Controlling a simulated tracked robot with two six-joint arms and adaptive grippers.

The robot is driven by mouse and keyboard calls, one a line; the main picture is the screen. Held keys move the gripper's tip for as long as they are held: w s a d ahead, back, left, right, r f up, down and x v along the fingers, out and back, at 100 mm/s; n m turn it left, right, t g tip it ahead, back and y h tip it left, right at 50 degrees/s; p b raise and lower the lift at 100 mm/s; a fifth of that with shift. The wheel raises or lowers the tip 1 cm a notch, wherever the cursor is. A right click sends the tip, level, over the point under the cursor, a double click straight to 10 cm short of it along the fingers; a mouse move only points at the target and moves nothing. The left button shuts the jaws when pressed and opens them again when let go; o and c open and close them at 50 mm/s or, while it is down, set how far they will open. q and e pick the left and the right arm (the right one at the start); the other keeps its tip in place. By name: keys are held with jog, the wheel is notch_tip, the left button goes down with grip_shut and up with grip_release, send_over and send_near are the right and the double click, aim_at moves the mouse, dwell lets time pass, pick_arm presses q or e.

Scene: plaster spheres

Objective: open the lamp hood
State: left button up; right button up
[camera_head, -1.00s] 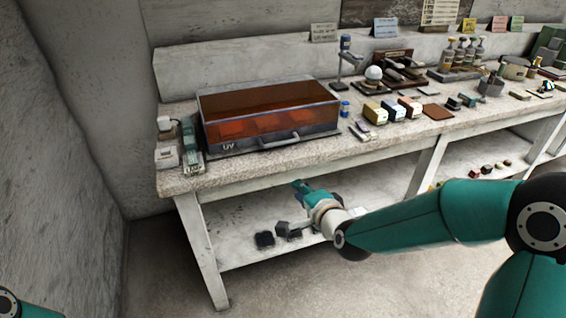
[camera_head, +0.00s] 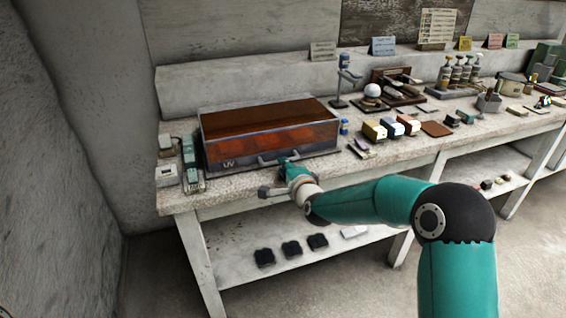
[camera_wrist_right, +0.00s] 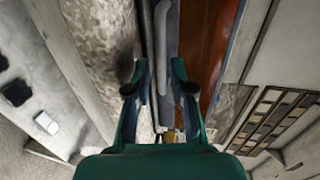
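The lamp hood (camera_head: 262,122) is a long box with a reddish-brown see-through top and front, grey edging and a "UV" label. It sits closed on the bench at the left. Its grey bar handle (camera_head: 270,160) runs along the lower front edge. My right gripper (camera_head: 286,165) is at the handle's right part, partly covering it. In the right wrist view my right gripper (camera_wrist_right: 160,90) is open, with its two fingers on either side of the handle (camera_wrist_right: 163,50). I cannot tell whether a finger touches it. My left gripper is out of view.
Dark blocks (camera_head: 291,248) lie on the lower shelf (camera_head: 235,262). Free space lies before the bench.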

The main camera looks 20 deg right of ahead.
jog(key=shift+x, duration=1.2)
jog(key=shift+c, duration=0.2)
grip_shut()
